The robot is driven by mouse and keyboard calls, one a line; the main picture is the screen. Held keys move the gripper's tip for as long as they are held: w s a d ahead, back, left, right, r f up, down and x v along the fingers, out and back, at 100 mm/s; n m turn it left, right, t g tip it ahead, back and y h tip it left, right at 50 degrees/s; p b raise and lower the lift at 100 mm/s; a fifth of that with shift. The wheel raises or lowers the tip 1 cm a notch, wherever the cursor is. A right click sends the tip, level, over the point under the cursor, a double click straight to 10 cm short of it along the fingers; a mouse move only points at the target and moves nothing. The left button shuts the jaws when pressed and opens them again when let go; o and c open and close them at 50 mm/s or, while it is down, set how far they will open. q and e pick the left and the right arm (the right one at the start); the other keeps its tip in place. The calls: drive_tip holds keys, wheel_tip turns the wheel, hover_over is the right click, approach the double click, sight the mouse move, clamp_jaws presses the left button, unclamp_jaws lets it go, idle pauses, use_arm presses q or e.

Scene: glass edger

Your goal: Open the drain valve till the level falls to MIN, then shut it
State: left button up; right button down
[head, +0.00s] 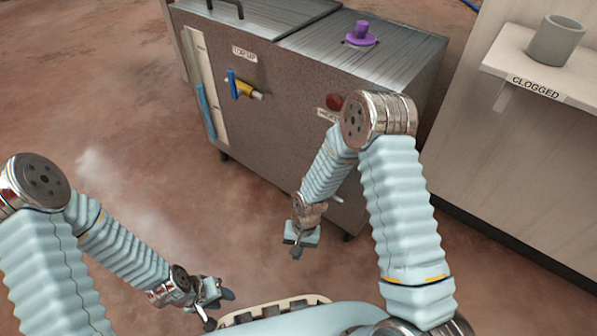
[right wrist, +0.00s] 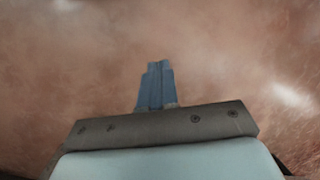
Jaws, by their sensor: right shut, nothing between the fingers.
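The grey machine tank (head: 280,90) stands ahead in the head view. A white level strip (head: 201,62) runs down its left front, with a blue column (head: 207,112) in its lower part; its small marks are too small to read. A valve with a blue handle and yellow body (head: 241,86) sits under a "TOP UP" label. A red knob (head: 335,101) sits further right, its label partly hidden by my right arm. I cannot tell which part is the drain valve. My left gripper (head: 219,308) is open and empty, low at left. My right gripper (head: 296,251) is shut and empty, below the tank front.
A purple knob (head: 361,34) stands on the tank's top. At right, a pale cabinet has a shelf marked "CLOGGED" (head: 534,88) with a grey cup (head: 556,40) on it. The reddish floor (head: 100,90) left of the tank is clear.

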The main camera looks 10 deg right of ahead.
drive_tip(key=w+a+r+m+h+p, duration=0.2)
drive_tip(key=w+r, duration=0.5)
drive_tip(key=r, duration=0.6)
drive_tip(key=w+a+r+m+h+p, duration=0.2)
drive_tip(key=w+r+m+h+p, duration=0.2)
drive_tip(key=r, duration=1)
drive_tip(key=w+m+h, duration=0.1)
drive_tip(key=w+h, duration=0.2)
drive_tip(key=w, duration=0.1)
drive_tip(key=shift+w+m+h+p, duration=0.2)
drive_tip(key=shift+m+h+p, duration=0.1)
drive_tip(key=shift+m+p, duration=0.1)
drive_tip(key=shift+d, duration=0.1)
drive_tip(key=s+d+f, duration=0.4)
drive_tip(key=d+f, duration=0.4)
drive_tip(key=shift+s+d+b, duration=0.15)
drive_tip(key=shift+s+b, duration=0.1)
drive_tip(key=shift+b, duration=0.1)
